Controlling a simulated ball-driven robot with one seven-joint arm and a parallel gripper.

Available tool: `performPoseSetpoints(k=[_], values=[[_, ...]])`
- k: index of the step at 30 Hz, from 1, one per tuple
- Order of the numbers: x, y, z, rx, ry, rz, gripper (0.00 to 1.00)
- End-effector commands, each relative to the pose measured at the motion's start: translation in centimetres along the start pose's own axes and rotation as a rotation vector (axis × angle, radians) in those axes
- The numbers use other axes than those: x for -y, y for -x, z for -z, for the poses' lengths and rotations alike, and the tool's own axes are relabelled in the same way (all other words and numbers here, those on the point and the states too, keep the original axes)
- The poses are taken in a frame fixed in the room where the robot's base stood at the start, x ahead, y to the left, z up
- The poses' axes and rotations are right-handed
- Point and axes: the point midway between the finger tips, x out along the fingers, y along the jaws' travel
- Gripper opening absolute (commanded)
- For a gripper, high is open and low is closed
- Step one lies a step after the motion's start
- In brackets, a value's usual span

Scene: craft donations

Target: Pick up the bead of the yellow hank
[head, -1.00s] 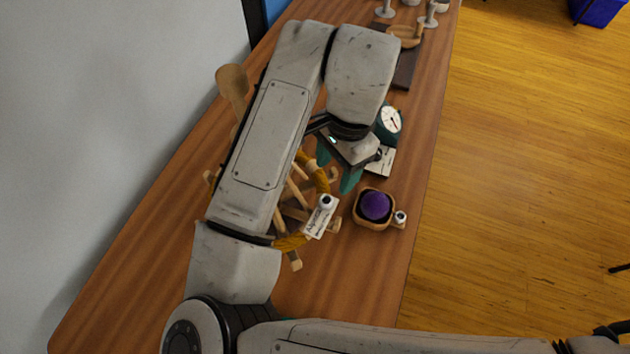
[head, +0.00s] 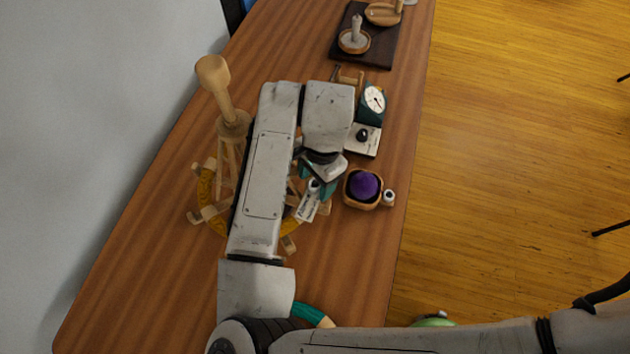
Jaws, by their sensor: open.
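The yellow hank (head: 206,187) is looped around a wooden swift (head: 228,160), largely covered by my arm. Its small pale bead (head: 313,187) shows at the hank's right side, with a white written tag (head: 307,207) hanging below it. My gripper (head: 319,189) has teal fingers and is open. It is over the bead, with the fingers beside it in this view. I cannot tell whether they touch it, and the fingertips are partly hidden.
Right of the gripper is a wooden bowl (head: 350,202) holding a purple ball (head: 364,184), with another bead (head: 389,197) beside it. A dark board (head: 378,50) lies farther back. The front left table is clear.

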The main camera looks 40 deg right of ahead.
Motion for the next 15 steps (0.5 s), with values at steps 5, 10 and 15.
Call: performPoseSetpoints(k=[5, 10, 15], values=[[0.01, 0.0, 0.0, 0.0, 0.0, 0.0, 0.59], [0.01, 0.02, 0.0, 0.0, 0.0, 0.0, 0.43], [0.01, 0.03, 0.0, 0.0, 0.0, 0.0, 0.26]])
